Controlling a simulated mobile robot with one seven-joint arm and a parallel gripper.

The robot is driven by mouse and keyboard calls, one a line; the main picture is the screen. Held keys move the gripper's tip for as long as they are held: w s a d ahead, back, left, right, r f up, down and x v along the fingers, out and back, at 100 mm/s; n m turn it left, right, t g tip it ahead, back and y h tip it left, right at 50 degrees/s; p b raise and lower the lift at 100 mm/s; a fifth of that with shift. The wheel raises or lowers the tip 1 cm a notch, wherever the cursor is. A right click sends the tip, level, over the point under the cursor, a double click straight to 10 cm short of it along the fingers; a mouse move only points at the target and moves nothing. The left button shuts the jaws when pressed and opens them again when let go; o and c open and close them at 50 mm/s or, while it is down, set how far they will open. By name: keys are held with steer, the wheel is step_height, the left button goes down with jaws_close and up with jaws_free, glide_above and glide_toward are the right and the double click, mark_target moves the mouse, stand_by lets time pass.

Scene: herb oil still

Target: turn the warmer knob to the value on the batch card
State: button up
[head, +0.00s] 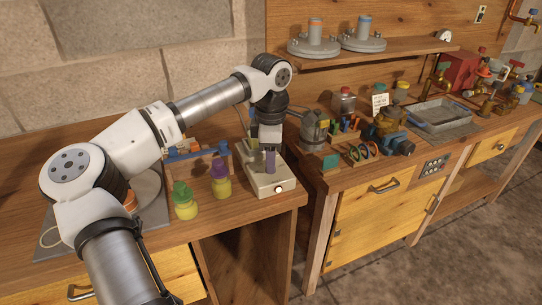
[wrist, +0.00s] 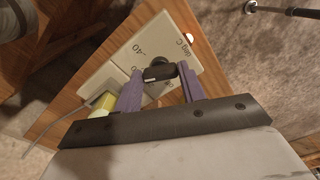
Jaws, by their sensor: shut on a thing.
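The warmer is a cream box (head: 268,181) near the right end of the left bench, with a round pale light on its front. In the head view my gripper (head: 264,162) points down onto the warmer and hides the knob. A small white card (head: 380,102) stands on the right bench; its print is too small to read.
A purple-topped jar (head: 221,183) and a green-topped jar (head: 184,202) stand left of the warmer. A blue-topped wooden rack (head: 195,152) is behind them. The right bench holds a metal pot (head: 313,131), a tray (head: 441,114) and several small items.

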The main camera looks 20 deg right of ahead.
steer(key=shift+r, duration=0.1)
steer(key=o, duration=1)
step_height(320, 180, up, 14)
steer(key=shift+f+b, duration=0.1)
steer(key=shift+b, duration=0.6)
